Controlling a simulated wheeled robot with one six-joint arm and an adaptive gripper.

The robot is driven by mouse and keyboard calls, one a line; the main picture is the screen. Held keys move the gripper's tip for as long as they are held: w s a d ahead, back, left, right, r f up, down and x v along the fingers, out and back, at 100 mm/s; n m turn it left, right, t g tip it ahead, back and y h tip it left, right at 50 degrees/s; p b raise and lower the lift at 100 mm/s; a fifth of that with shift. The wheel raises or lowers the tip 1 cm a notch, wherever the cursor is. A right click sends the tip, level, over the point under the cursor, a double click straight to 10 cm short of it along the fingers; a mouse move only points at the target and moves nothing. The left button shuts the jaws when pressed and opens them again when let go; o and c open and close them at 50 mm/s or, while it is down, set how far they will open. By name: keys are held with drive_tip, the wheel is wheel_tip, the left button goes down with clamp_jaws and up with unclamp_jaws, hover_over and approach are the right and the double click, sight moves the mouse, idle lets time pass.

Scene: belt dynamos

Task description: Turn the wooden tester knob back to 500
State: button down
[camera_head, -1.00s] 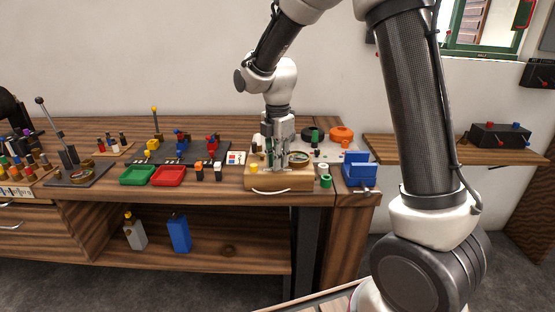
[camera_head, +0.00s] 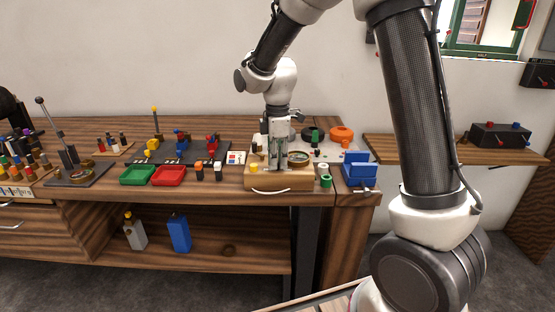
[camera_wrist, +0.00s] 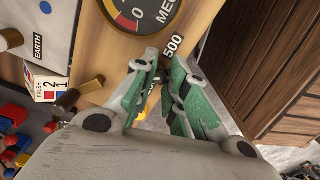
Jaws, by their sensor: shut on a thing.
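The wooden tester (camera_head: 262,183) stands at the front right of the bench, with a round dial meter (camera_head: 299,158) on its top. My gripper (camera_head: 278,163) points straight down over the tester, left of the meter. In the wrist view its green-padded fingers (camera_wrist: 165,62) are closed together on the knob, which they hide almost wholly. The "500" label (camera_wrist: 173,45) shows just beyond the fingertips. A second label beside the fingers is partly covered and unreadable. I cannot tell where the knob's pointer stands. The meter (camera_wrist: 143,12) also shows at the wrist view's top edge.
A blue vise-like block (camera_head: 359,170) and green and white rings stand right of the tester. Green (camera_head: 137,175) and red (camera_head: 168,176) trays lie to its left. Behind it are dark green and orange (camera_head: 341,134) round parts.

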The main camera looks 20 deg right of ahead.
drive_tip(key=m, duration=0.4)
drive_tip(key=shift+m, duration=0.3)
drive_tip(key=m, duration=0.4)
drive_tip(key=shift+m, duration=0.3)
drive_tip(key=m, duration=0.4)
drive_tip(key=shift+m, duration=2.4)
drive_tip(key=c, duration=1.4)
unclamp_jaws()
